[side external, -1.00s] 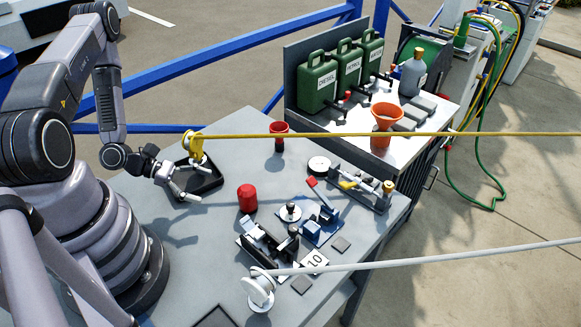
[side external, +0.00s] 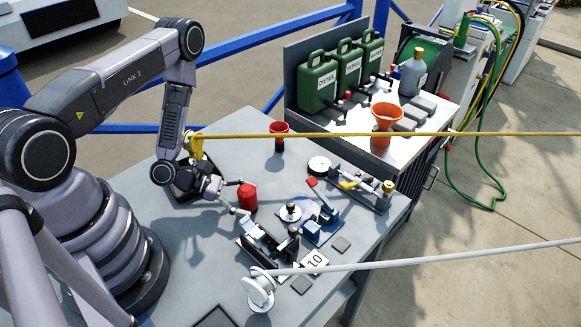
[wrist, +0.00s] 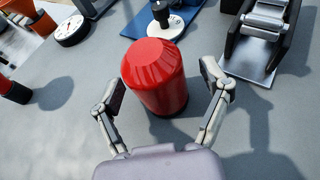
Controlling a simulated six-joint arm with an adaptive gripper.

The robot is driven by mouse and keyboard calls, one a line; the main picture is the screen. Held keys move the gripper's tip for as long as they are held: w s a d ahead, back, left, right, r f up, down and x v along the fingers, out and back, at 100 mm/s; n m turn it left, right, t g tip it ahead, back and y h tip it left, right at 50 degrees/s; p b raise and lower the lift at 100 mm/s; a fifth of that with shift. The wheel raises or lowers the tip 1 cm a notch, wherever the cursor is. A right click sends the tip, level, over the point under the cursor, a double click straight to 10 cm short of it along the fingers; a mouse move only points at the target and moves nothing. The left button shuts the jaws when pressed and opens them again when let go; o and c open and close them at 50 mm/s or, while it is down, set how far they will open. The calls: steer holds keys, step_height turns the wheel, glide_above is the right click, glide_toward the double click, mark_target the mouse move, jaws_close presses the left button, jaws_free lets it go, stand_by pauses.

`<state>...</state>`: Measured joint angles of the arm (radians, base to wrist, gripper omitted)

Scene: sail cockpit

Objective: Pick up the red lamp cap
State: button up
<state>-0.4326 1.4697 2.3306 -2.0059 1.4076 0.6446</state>
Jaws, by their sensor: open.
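The red lamp cap (side external: 247,197) stands upright on the grey table in the side external view. In the wrist view the red lamp cap (wrist: 155,76) is a ribbed-top red cylinder in the middle. My gripper (side external: 238,208) is low over the table at the cap's near left side. In the wrist view my gripper (wrist: 162,82) is open, with one finger on each side of the cap. A gap shows between the cap and each finger, and the cap is not gripped.
A metal clamp fixture (side external: 262,243) stands just in front, also in the wrist view (wrist: 264,40). A red-topped cup (side external: 279,130) is behind. A yellow rope (side external: 400,135) and a white rope (side external: 430,256) cross the view.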

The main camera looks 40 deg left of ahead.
steer(key=c, duration=1.3)
steer(key=shift+o, duration=0.2)
